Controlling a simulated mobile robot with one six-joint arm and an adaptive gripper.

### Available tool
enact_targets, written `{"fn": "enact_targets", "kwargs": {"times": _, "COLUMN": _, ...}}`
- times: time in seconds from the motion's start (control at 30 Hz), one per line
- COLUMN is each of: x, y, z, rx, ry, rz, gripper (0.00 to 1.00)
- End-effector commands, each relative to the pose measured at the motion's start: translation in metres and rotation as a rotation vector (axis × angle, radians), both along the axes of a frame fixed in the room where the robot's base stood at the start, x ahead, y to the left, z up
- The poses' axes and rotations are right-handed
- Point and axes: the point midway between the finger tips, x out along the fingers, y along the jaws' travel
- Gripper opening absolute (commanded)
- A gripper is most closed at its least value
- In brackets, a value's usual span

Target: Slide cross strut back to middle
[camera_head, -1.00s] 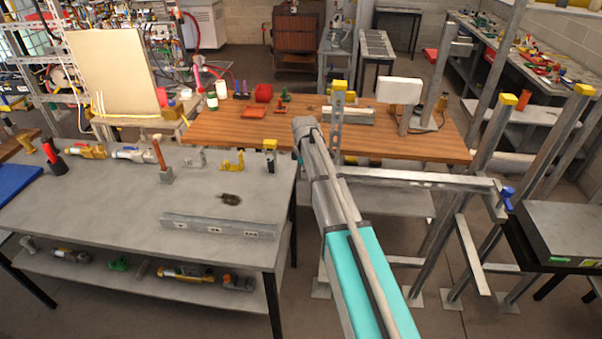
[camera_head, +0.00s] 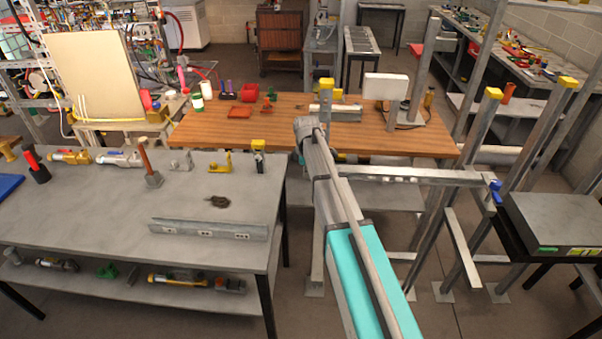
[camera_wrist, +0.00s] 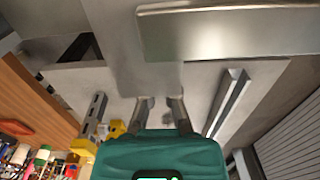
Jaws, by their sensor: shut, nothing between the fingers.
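The cross strut (camera_head: 415,176) is a grey metal bar lying level across the upright steel frame, with a blue clamp (camera_head: 495,190) at its right end. Its left end is hidden behind my arm in the head view. My gripper is hidden behind my arm there too. In the wrist view my gripper (camera_wrist: 161,103) is shut, with no object held between its two fingers. A broad grey metal bar (camera_wrist: 235,32) crosses the top of the wrist view, apart from the fingertips; I cannot tell whether it is the strut.
Yellow-capped posts (camera_head: 540,125) stand at the right. A wooden table (camera_head: 270,130) is behind the arm. A grey workbench (camera_head: 100,205) with a slotted channel (camera_head: 208,229) is at the left. A dark-sided block (camera_head: 555,222) stands at the front right.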

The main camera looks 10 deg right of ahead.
Motion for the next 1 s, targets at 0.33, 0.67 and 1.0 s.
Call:
{"fn": "enact_targets", "kwargs": {"times": 0.33, "x": 0.0, "y": 0.008, "z": 0.0, "rx": 0.0, "ry": 0.0, "rz": 0.01, "gripper": 0.0}}
{"fn": "enact_targets", "kwargs": {"times": 0.67, "x": 0.006, "y": 0.03, "z": -0.001, "rx": -0.001, "ry": 0.001, "rz": 0.009, "gripper": 0.0}}
{"fn": "enact_targets", "kwargs": {"times": 1.0, "x": 0.008, "y": 0.043, "z": 0.023, "rx": -0.001, "ry": 0.001, "rz": 0.006, "gripper": 0.0}}
